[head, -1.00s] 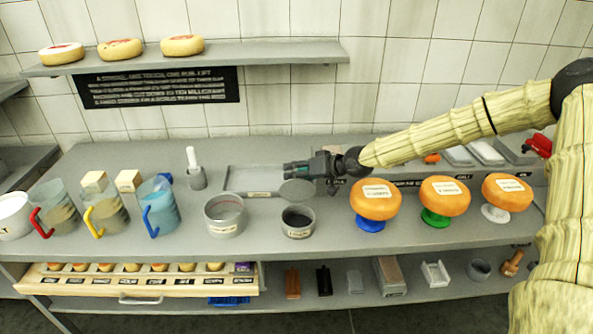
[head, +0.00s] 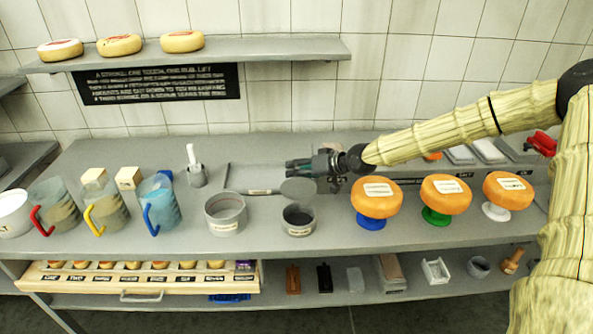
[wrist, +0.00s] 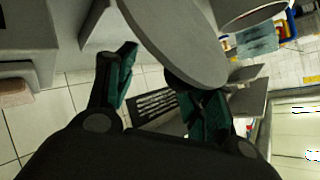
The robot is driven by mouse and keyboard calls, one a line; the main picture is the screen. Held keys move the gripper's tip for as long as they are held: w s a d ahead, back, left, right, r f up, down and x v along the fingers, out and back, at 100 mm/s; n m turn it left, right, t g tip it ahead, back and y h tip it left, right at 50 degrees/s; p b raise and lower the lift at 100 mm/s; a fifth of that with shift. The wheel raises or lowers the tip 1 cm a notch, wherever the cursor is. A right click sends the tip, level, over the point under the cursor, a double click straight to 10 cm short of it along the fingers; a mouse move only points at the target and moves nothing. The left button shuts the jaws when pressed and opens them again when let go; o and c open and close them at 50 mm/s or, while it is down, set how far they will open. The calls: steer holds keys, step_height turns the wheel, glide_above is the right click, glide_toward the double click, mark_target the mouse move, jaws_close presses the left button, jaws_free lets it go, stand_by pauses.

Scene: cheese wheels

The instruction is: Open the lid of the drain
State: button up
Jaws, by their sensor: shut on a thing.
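A shallow grey rectangular tray area, which seems to be the drain, lies on the worktop with a label strip (head: 260,191) at its front. A round grey disc (head: 298,190), which looks like the lid, is at its right front. My gripper (head: 288,168) points left, just above and behind the disc. In the wrist view the disc (wrist: 180,40) is large and close, tilted, above the fingers (wrist: 165,90). The teal fingers are spread apart with something dark between them. My gripper appears shut on the lid, though the contact is partly hidden.
Two grey round pots (head: 226,213) (head: 298,219) stand in front. Orange cheeses on coloured stands (head: 376,197) are at the right. Jugs with coloured handles (head: 160,202) and a mortar (head: 197,174) are at the left. A wall shelf (head: 185,55) hangs behind.

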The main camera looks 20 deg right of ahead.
steer(key=s+d+r+p, duration=0.4)
steer(key=d+r+p, duration=0.1)
steer(key=d+r, duration=0.2)
steer(key=shift+s+r+p, duration=0.25)
steer(key=shift+r+p, duration=0.15)
stand_by(1.2)
steer(key=shift+d, duration=0.1)
stand_by(0.5)
steer(key=v, duration=0.7)
stand_by(0.8)
steer(key=shift+s+d+r, duration=0.1)
steer(key=shift+s+d, duration=0.05)
stand_by(0.5)
